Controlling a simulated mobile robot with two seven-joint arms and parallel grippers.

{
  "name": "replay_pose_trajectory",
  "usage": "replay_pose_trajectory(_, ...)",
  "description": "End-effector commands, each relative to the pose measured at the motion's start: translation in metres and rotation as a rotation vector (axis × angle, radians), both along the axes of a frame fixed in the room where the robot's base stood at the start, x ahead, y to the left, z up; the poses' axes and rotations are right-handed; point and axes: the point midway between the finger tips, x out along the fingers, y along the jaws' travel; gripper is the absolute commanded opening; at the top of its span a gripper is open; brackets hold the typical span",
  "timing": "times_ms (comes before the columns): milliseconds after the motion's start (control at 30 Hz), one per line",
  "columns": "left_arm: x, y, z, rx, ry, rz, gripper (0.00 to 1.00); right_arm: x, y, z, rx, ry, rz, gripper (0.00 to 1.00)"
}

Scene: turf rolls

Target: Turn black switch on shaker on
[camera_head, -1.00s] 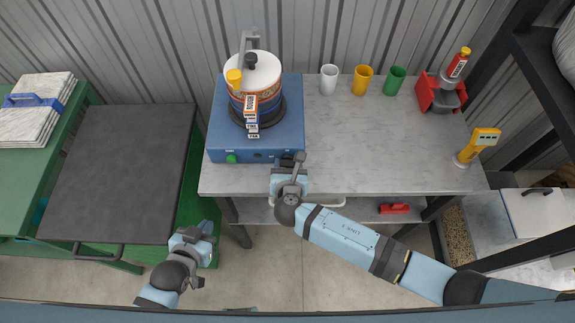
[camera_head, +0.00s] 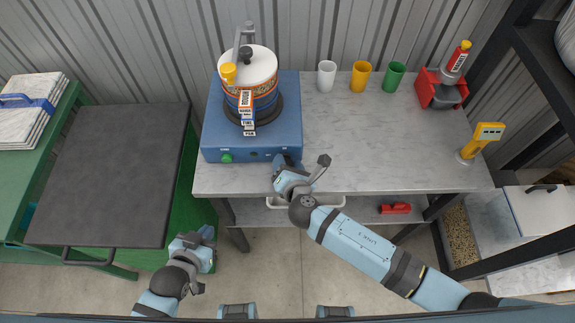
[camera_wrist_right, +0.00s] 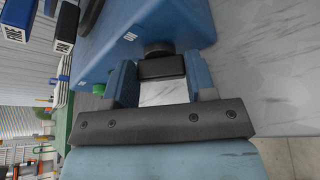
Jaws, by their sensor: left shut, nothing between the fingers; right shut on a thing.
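The blue shaker (camera_head: 218,138) stands on the grey worktop with a white-lidded container (camera_head: 250,66) on top. A round green button (camera_head: 227,158) is on its front face. My right gripper (camera_head: 284,165) is at the right part of that face. In the right wrist view its fingers (camera_wrist_right: 160,80) stand on both sides of the black switch (camera_wrist_right: 160,67) and are shut on it. The switch is mostly hidden by the gripper in the head view. My left gripper (camera_head: 208,236) is shut and empty, low in front of the green bench, away from the shaker.
White (camera_head: 326,76), yellow (camera_head: 361,77) and green (camera_head: 394,77) cups stand at the back of the worktop (camera_head: 400,140). A red device (camera_head: 440,92) and a yellow meter (camera_head: 482,140) are at the right. The worktop's middle is clear.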

Motion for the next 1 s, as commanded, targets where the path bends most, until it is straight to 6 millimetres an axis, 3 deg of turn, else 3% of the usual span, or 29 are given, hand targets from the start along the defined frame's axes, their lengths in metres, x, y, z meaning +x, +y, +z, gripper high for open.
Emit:
replay_pose_trajectory(367,-0.0001,0.0000,0.0002,0.000,-0.002,-0.001,0.00,0.0024,-0.0006,0.0026,0.006,-0.005,-0.002,0.27)
replay_pose_trajectory(400,-0.0001,0.0002,0.0001,0.000,-0.002,-0.001,0.00,0.0024,-0.0006,0.0026,0.006,-0.005,-0.002,0.58)
replay_pose_trajectory(500,-0.0006,0.0007,-0.0002,0.001,-0.001,0.000,0.00,0.0020,-0.0005,0.0022,0.006,-0.004,-0.002,0.77)
replay_pose_trajectory(1000,-0.0005,0.0023,0.0046,0.004,0.000,0.002,0.00,0.0043,-0.0055,0.0053,0.004,-0.001,0.000,0.77)
